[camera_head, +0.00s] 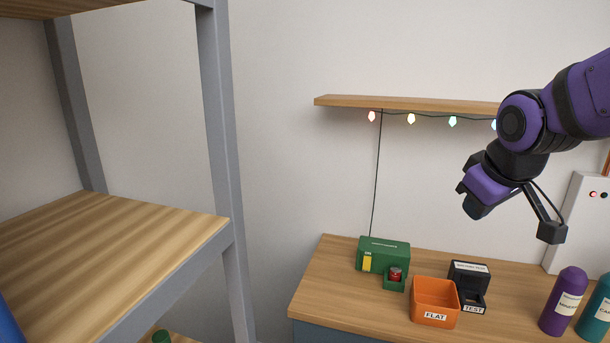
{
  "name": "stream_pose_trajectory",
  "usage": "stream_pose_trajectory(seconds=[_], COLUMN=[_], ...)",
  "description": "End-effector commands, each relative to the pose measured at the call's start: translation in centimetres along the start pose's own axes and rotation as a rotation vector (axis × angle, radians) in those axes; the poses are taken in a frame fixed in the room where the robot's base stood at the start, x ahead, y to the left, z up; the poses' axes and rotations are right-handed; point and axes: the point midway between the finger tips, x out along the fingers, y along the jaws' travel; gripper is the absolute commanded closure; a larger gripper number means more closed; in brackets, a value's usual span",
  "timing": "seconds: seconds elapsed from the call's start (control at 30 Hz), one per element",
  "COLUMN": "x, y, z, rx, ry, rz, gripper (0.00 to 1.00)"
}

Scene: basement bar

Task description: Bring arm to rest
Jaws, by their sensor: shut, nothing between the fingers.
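My purple and black arm (575,100) reaches in from the right edge, raised in front of the wall. My gripper (474,210) hangs at its end, tilted down and to the left. It is shut and empty, in the air above the wooden counter and apart from everything on it. The fingertips are small and dark in this view. Most of the arm is outside the picture.
A wooden shelf rack (215,130) fills the left. The counter (325,285) holds a green box (375,253), an orange FLAT bin (434,295), a black TEST holder (470,278), and purple (562,305) and teal (597,310) bottles. A wall shelf (400,103) with lights runs behind my arm.

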Motion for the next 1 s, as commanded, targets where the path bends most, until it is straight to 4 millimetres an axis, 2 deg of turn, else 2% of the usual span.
stream_pose_trajectory(seconds=[0.03,0.2,0.33,0.5,0.7,1.0], x=[-1.4,-5.2,-7.6,-9.4,-10.1,-10.1], y=[-0.2,-1.0,-1.7,-2.6,-3.0,-3.0], z=[1.1,4.9,7.9,10.9,12.2,12.2], rx=[0.037,0.179,0.284,0.382,0.428,0.428], ry=[0.0,-0.016,-0.026,-0.039,-0.047,-0.047], rz=[0.003,-0.004,-0.017,-0.037,-0.048,-0.048], gripper=[1.0,1.0,1.0,1.0,1.0,1.0])
